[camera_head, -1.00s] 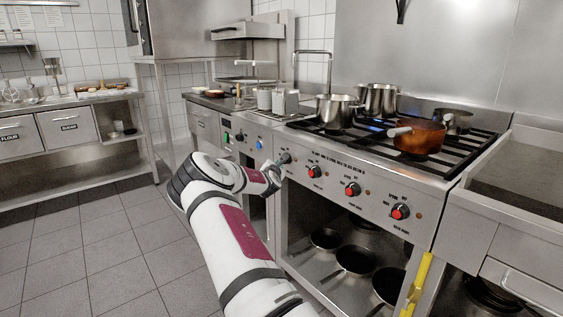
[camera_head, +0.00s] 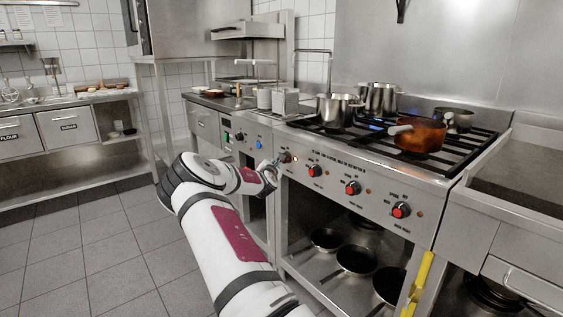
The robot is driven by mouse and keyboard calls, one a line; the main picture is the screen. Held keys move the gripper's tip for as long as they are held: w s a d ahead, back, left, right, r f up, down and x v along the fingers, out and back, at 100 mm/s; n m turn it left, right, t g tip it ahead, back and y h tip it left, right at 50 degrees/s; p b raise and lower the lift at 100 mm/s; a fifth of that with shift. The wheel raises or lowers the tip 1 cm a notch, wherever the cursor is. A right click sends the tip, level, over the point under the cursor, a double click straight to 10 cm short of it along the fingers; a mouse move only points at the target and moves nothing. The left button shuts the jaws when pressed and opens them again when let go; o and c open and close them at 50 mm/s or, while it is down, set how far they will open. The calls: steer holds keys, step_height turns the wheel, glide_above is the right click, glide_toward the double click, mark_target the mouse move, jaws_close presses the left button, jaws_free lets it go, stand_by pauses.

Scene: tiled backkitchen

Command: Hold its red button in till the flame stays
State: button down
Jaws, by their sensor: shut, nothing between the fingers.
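The stove's front panel (camera_head: 330,182) carries a row of control knobs. Red buttons show on three of them: one left of middle (camera_head: 315,171), one in the middle (camera_head: 352,188) and one at the right (camera_head: 401,211). My gripper (camera_head: 279,161) is shut and empty at the left end of the panel, close to the leftmost knob (camera_head: 286,156). Whether it touches that knob, and whether a red button is there, I cannot tell. A small light spot (camera_head: 295,159) shows just right of that knob. A bluish glow (camera_head: 377,128) shows at the burners behind.
Steel pots (camera_head: 338,110) and a copper pan (camera_head: 419,136) stand on the black grates. Dark pans (camera_head: 356,260) sit on the open shelf below. A yellow object (camera_head: 420,280) hangs at the stove's right front. The tiled floor (camera_head: 110,250) at left is clear.

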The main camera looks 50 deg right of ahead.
steer(key=shift+w+a+b, duration=0.2)
steer(key=shift+a+b, duration=0.05)
steer(key=shift+a, duration=0.55)
steer(key=shift+w+a+b, duration=0.15)
steer(key=shift+a+b, duration=0.15)
steer(key=shift+a, duration=0.5)
steer(key=shift+w+a+b, duration=0.2)
steer(key=shift+a+b, duration=0.05)
steer(key=shift+a, duration=0.55)
